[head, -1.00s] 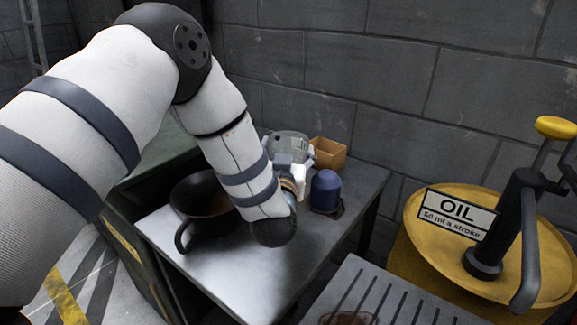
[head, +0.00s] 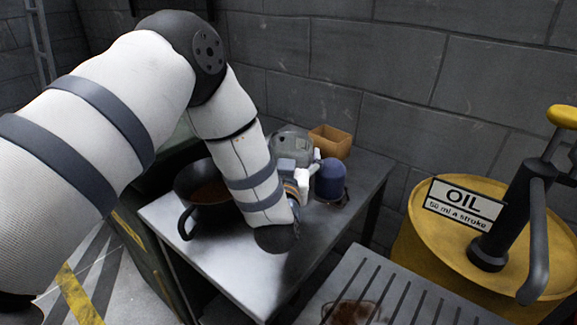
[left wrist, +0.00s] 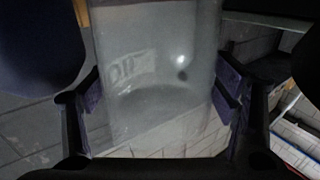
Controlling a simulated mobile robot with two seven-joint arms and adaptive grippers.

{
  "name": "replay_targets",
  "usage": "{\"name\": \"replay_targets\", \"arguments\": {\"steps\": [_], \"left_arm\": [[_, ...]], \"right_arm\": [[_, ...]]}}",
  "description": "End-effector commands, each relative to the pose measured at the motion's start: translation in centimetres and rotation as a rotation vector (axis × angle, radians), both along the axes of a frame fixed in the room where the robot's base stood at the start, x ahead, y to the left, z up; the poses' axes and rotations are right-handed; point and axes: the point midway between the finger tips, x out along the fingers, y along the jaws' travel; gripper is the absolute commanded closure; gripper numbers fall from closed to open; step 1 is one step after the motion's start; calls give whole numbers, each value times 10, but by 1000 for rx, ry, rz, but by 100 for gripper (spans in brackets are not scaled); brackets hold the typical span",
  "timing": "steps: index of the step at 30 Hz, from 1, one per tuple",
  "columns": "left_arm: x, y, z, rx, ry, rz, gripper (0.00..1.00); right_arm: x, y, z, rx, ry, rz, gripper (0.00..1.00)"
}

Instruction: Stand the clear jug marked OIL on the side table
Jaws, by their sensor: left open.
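The clear jug (head: 291,142) is at the back of the side table (head: 222,262), behind my left gripper. Its upper part shows in the head view; its base is hidden there. In the left wrist view the see-through jug (left wrist: 160,95) fills the space between the fingers, with a faint reversed OIL label. My left gripper (head: 304,180) is low over the table, its fingertips hard to make out. In the left wrist view the gripper (left wrist: 157,103) is open, one finger on each side of the jug. I cannot tell whether they touch it. My right gripper is not in view.
A dark pot (head: 203,196) stands left of my forearm. A yellow drum (head: 425,235) with an OIL sign and pump is at right, beside a slatted surface (head: 400,308).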

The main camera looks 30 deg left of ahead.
Motion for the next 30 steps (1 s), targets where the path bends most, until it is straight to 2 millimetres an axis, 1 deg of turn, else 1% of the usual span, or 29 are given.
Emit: {"name": "replay_targets", "arguments": {"steps": [9, 12, 15, 18, 21, 30], "left_arm": [[-63, -28, 1, 0, 2, -3, 21], [-80, -35, 0, 1, 2, -3, 21], [-92, -41, 0, -1, 2, -2, 21], [-98, -43, 0, 0, 0, -1, 21], [-101, -44, 0, 1, 0, -1, 21], [-100, -44, 0, 1, 0, -1, 21]], "right_arm": [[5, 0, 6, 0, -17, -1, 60], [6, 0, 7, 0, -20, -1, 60], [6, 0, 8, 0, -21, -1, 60], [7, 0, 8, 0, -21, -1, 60], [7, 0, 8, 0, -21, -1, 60], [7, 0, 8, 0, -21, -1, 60]]}}
